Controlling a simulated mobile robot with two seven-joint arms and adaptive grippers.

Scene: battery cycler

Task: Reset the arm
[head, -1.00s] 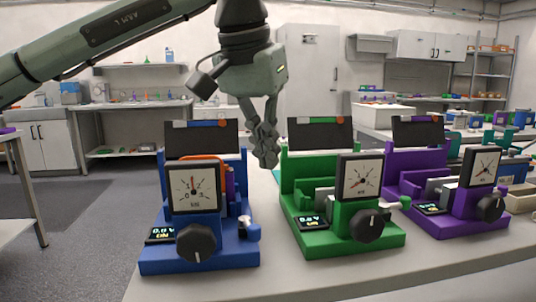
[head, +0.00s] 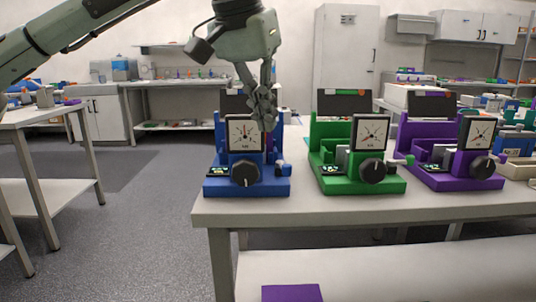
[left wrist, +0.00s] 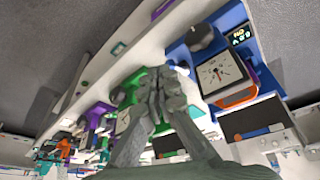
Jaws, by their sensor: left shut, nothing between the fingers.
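My left gripper (head: 265,108) hangs fingers-down from my arm at the upper left and is shut and empty. In the head view it overlaps the right side of the blue cycler (head: 220,187), in front of its back part; whether it touches cannot be told. In the left wrist view the closed fingers (left wrist: 160,88) are at the middle, with the blue cycler (left wrist: 195,58) at the upper right. The blue cycler has a dial gauge (head: 244,133), a black knob (head: 245,173) and a small lit display. My right gripper is not in view.
A green cycler (head: 340,187) and a purple cycler (head: 445,181) stand to the right on the same bench (head: 300,207). A purple piece (head: 292,293) lies on the lower shelf. Another table (head: 45,116) stands at the left, with open floor between.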

